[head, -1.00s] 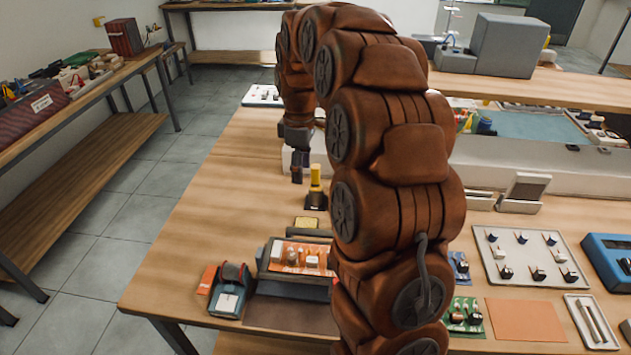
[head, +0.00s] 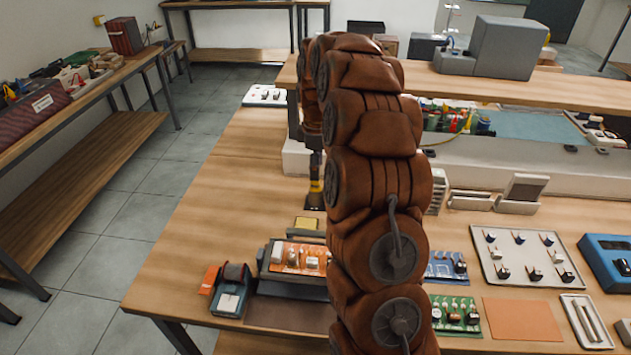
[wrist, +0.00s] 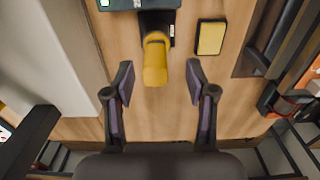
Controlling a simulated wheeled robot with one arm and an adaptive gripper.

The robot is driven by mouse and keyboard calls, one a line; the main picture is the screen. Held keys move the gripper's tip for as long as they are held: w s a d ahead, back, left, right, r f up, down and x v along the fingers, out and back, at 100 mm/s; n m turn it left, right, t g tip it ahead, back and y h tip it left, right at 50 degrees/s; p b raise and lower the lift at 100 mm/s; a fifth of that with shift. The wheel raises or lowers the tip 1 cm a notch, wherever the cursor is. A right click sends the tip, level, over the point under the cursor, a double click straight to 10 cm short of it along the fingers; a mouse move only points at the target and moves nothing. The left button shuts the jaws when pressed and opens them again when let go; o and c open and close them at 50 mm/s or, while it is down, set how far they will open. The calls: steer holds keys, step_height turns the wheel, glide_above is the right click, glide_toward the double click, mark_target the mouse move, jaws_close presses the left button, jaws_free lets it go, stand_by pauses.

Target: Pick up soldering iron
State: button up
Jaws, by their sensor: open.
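The soldering iron (head: 315,187) appears as a yellow handle standing in a dark stand (head: 314,205) on the wooden bench. In the wrist view, the yellow handle (wrist: 155,62) points toward me from its black holder. My gripper (wrist: 159,82) is open, with one finger on each side of the handle's near end and a gap on both sides. Nothing is held. In the head view, my gripper (head: 315,168) is just above the handle, and my arm hides part of the area to the right.
A yellow sponge in a dark tray (wrist: 211,37) lies right of the stand. A pale box wall (wrist: 60,60) rises close on the left in the wrist view. An orange circuit board (head: 300,257) sits nearer on the bench. Bare wood (head: 230,190) lies left of the stand.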

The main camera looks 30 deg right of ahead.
steer(key=shift+w+f+p, duration=0.15)
steer(key=shift+f+p, duration=0.25)
steer(key=shift+f, duration=0.7)
steer(key=shift+w+f+p, duration=0.15)
steer(key=shift+f+p, duration=0.25)
steer(key=shift+f, duration=0.65)
jaws_close()
step_height(320, 180, up, 9)
steer(key=b, duration=0.2)
steer(key=shift+w+d+f+b, duration=0.1)
steer(key=shift+f+b, duration=0.1)
steer(key=shift+b, duration=0.2)
steer(key=shift+r, duration=0.7)
